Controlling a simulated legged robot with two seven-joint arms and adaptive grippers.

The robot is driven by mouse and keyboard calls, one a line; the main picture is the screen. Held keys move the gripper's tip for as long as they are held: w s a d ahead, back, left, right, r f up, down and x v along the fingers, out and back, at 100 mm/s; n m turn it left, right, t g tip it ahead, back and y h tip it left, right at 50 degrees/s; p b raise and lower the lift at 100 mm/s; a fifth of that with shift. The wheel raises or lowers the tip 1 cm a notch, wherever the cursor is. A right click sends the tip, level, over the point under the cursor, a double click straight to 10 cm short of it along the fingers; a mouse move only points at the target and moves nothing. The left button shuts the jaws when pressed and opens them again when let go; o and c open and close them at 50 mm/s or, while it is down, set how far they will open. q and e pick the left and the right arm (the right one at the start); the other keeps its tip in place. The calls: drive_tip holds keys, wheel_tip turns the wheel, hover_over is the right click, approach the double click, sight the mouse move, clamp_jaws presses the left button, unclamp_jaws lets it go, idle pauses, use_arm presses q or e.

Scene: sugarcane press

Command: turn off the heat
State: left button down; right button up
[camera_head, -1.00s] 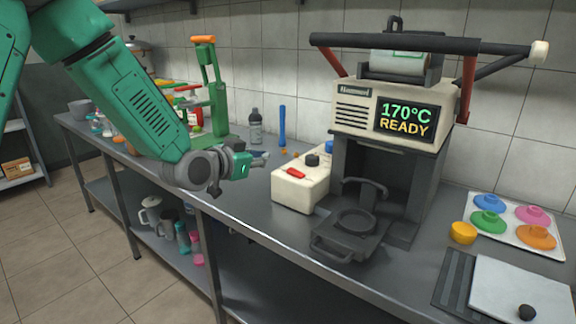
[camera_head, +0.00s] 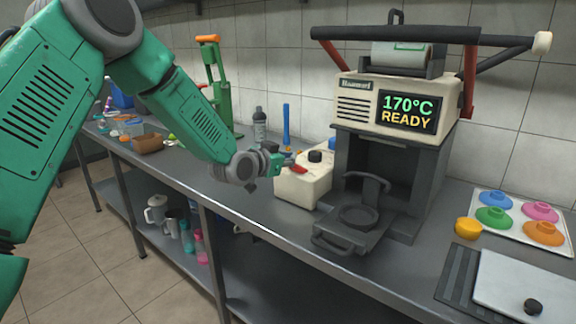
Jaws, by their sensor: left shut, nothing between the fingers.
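The press machine (camera_head: 355,105) stands at the right centre, its screen (camera_head: 408,110) reading 170°C READY. A cream control box (camera_head: 300,189) sits at its left side, with a red switch (camera_head: 299,169) and a black knob (camera_head: 315,156) on top. My left gripper (camera_head: 289,161) is shut and empty, with its fingertips at the left end of the red switch. I cannot tell whether they touch it. My right gripper is not in view.
A blue-handled tool (camera_head: 286,125) and a grey bottle (camera_head: 259,127) stand behind the gripper. A green hand press (camera_head: 218,85) is farther back. A tray of coloured lids (camera_head: 555,246) lies at the right. The counter front (camera_head: 265,215) left of the machine is clear.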

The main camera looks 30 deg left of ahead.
use_arm(q)
drive_tip(key=shift+f, duration=0.5)
drive_tip(key=shift+a+f, duration=0.2)
drive_tip(key=shift+a, duration=0.4)
drive_tip(key=shift+d+f+n, duration=0.1)
drive_tip(key=shift+f+n, duration=0.15)
drive_tip(key=shift+n, duration=0.05)
drive_tip(key=shift+d, duration=0.2)
drive_tip(key=shift+r, duration=0.15)
